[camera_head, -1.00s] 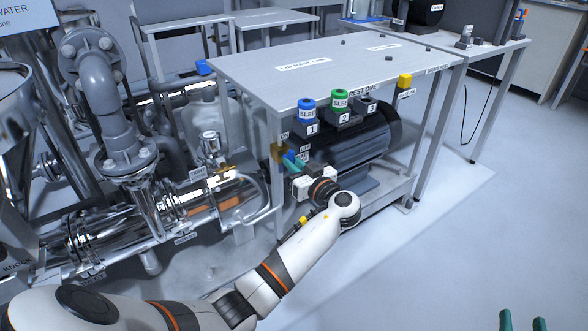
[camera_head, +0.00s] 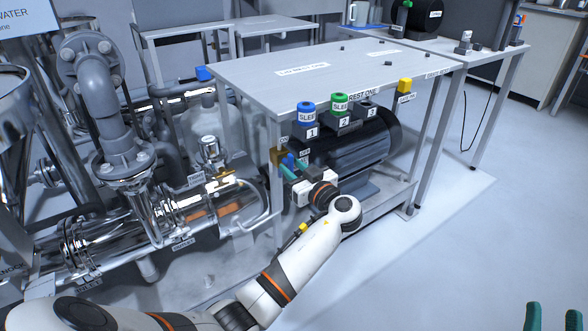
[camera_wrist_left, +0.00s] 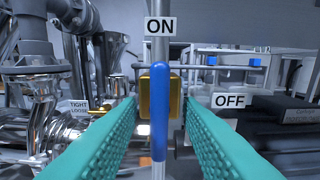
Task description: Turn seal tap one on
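The seal tap has a blue lever (camera_wrist_left: 160,112) on a brass body (camera_wrist_left: 147,92), seen in the left wrist view. The lever stands upright, its upper end below the ON label (camera_wrist_left: 160,26); the OFF label (camera_wrist_left: 228,101) is to the right. My left gripper (camera_wrist_left: 161,112) is open, with one teal finger on each side of the lever and gaps showing between. In the head view my left gripper (camera_head: 287,170) is at the tap by the table's front leg, and the lever is partly hidden there. My right gripper (camera_head: 553,314) shows only its two separated fingertips at the bottom right.
A metal table (camera_head: 345,68) stands over the tap and a dark motor (camera_head: 350,155). Shiny pipes (camera_head: 150,215) fill the left. Floor at the right is clear.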

